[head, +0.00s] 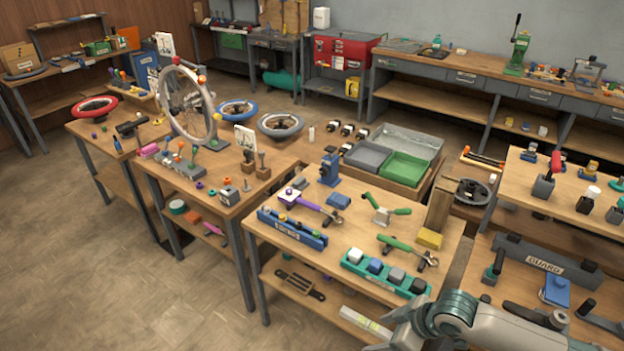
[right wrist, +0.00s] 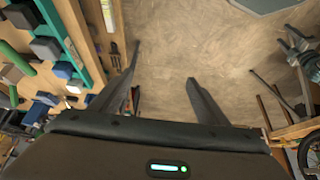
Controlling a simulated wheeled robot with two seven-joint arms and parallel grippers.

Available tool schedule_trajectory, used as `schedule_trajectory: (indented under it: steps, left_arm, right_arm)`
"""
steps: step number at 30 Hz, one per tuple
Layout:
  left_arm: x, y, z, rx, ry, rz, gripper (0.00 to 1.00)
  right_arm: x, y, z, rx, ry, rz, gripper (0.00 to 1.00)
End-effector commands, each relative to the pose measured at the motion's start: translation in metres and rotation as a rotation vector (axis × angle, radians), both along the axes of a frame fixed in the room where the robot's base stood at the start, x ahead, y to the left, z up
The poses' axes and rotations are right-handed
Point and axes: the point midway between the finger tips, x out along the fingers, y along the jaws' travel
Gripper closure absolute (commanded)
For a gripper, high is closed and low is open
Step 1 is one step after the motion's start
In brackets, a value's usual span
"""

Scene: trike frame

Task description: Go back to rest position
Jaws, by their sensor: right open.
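My right arm (head: 490,328) reaches in from the lower right in the head view, in front of the middle workbench (head: 300,237). Its hand is at the bottom edge and partly cut off. In the right wrist view my right gripper (right wrist: 163,75) has its two fingers wide apart. Nothing is between them but a view of the floor (right wrist: 190,35). The teal block holder (right wrist: 68,45) lies to the left of the fingers in that view; it also shows on the bench in the head view (head: 372,281). My left gripper is not in view.
The middle bench carries a blue rack (head: 292,231), green-handled tools (head: 402,247) and a yellow block (head: 429,238). A guard-labelled bar (head: 545,262) and a blue block (head: 555,291) lie on the right-hand bench near my arm. The floor (head: 100,255) at left is clear.

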Motion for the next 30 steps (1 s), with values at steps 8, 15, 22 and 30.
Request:
schedule_trajectory:
  steps: [8, 15, 22, 30]
  left_arm:
    - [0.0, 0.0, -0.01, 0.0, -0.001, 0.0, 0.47]
    - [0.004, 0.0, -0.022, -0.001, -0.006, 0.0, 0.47]
    - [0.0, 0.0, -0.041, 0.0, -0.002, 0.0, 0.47]
    - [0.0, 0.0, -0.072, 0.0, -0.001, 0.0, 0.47]
  right_arm:
    - [0.017, -0.001, -0.029, 0.015, -0.017, -0.055, 0.31]
    - [0.038, -0.007, -0.071, 0.03, -0.042, -0.137, 0.31]
    - [0.055, -0.024, -0.143, 0.036, -0.062, -0.262, 0.31]
    - [0.034, -0.066, -0.282, 0.001, -0.049, -0.461, 0.31]
